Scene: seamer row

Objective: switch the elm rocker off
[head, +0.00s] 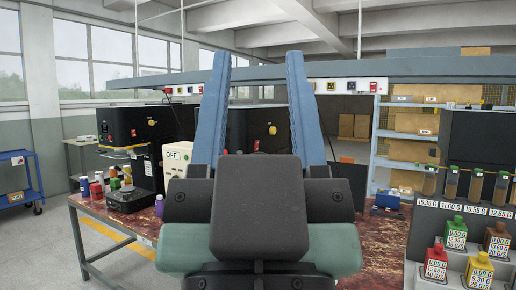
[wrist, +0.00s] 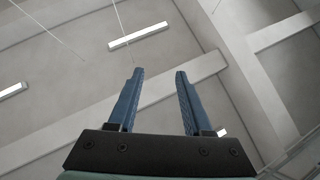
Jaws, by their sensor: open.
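My gripper (head: 258,60) is raised in the middle of the head view, its two blue fingers pointing up, spread apart and empty. It also shows in the wrist view (wrist: 160,73), open against the ceiling. No rocker can be made out as the elm one. A cream box marked OFF (head: 175,158) stands left of my gripper, partly covered by it. My gripper touches none of these.
A red-brown bench (head: 120,222) holds several small bottles (head: 98,190) at its left. A grey overhead rail (head: 430,68) with switch plates (head: 345,86) crosses behind my fingers. Weight-marked bottles (head: 480,271) stand on racks at the right. A blue cart (head: 20,178) stands far left beside open floor.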

